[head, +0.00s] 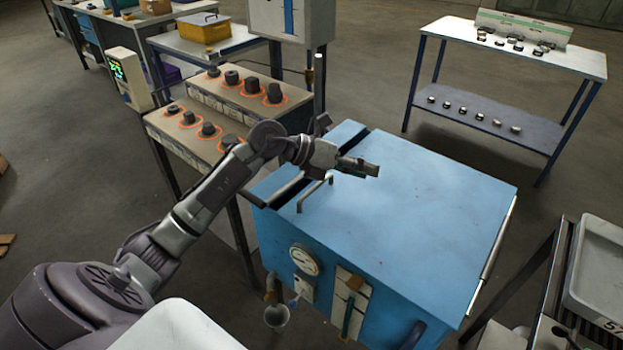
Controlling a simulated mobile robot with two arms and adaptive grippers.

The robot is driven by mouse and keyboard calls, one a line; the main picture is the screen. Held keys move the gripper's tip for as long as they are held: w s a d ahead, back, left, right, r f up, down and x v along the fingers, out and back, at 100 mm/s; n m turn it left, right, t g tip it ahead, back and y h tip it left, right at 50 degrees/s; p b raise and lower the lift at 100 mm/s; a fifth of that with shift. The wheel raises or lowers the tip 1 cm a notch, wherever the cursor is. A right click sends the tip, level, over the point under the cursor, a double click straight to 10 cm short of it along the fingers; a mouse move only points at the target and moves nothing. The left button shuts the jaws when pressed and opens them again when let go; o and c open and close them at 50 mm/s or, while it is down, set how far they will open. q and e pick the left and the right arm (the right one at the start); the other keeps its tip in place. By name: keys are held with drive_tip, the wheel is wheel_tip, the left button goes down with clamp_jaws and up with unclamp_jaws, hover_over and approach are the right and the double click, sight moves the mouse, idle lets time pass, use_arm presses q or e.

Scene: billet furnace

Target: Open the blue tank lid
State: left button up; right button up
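The blue tank (330,275) stands in the middle of the head view, with a gauge and pipe fittings on its front. Its flat blue lid (420,215) covers the top, with a dark slot along the left side. A metal bar handle (314,195) stands up near the lid's left edge. My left gripper (372,169) is above the left back part of the lid, past the handle and apart from it, pointing right. Its fingers look close together, but the small view does not show whether they are shut. My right gripper is out of view.
A stepped stand (245,100) with several dark knob-like parts is left behind the tank. A white table (510,45) with small parts is at the back right. A grey tray (600,270) is close on the right. Open floor lies behind the tank.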

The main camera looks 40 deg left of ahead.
use_arm(q)
drive_tip(key=s+a+f+g+y, duration=0.15)
drive_tip(key=a+g+y, duration=0.45)
drive_tip(key=a, duration=1.2)
drive_tip(key=w+d+f, duration=0.1)
drive_tip(key=f, duration=0.3)
drive_tip(key=w+d+f+t+y+p, duration=0.1)
drive_tip(key=w+f, duration=0.1)
drive_tip(key=f, duration=0.2)
drive_tip(key=w+d+f+t+y+p, duration=0.1)
drive_tip(key=f, duration=0.3)
drive_tip(key=shift+w+d, duration=0.2)
drive_tip(key=shift+w, duration=0.1)
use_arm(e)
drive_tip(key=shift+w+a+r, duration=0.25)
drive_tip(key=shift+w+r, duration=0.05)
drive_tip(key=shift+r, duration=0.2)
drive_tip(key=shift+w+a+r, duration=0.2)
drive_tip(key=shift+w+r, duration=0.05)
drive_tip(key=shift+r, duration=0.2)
use_arm(q)
drive_tip(key=shift+c, duration=0.2)
clamp_jaws()
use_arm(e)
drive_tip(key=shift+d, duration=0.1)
